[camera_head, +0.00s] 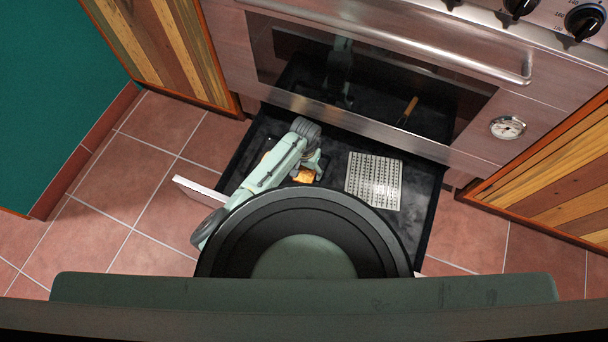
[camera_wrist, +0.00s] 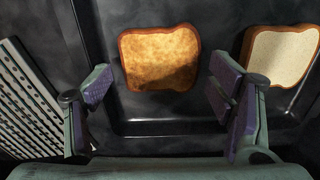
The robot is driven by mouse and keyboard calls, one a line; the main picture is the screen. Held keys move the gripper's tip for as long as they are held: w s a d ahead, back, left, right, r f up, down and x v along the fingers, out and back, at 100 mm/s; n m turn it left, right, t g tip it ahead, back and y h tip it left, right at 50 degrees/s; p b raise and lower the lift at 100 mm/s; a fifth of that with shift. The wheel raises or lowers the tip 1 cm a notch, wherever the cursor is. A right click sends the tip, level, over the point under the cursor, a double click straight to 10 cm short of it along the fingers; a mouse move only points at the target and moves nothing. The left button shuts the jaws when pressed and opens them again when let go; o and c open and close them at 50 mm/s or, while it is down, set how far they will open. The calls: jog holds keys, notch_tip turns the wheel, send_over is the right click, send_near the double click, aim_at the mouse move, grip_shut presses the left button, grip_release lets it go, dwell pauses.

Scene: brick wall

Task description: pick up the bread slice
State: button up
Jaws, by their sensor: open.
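A toasted bread slice (camera_wrist: 160,58) lies flat on the dark drawer floor in the wrist view, golden brown with a darker crust. It also shows in the head view (camera_head: 304,176), small and partly covered by my arm. A second, paler bread slice (camera_wrist: 281,56) lies to its right in the wrist view. My gripper (camera_wrist: 160,90) is open and empty, its two purple-padded fingers spread on either side of the toasted slice's near end. I cannot tell the exact height of the fingers above the slice. In the head view my gripper (camera_head: 312,168) is beside the toasted slice.
The open dark drawer (camera_head: 431,203) sits below the oven (camera_head: 380,75). A perforated metal grater-like plate (camera_head: 374,181) lies to the right in the head view; it shows at the left in the wrist view (camera_wrist: 32,105). Tiled floor (camera_head: 140,180) is clear at left.

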jog(key=shift+f, duration=0.65)
jog(key=shift+c, duration=0.5)
jog(key=c, duration=0.5)
jog(key=shift+r, duration=0.15)
jog(key=shift+c, duration=0.2)
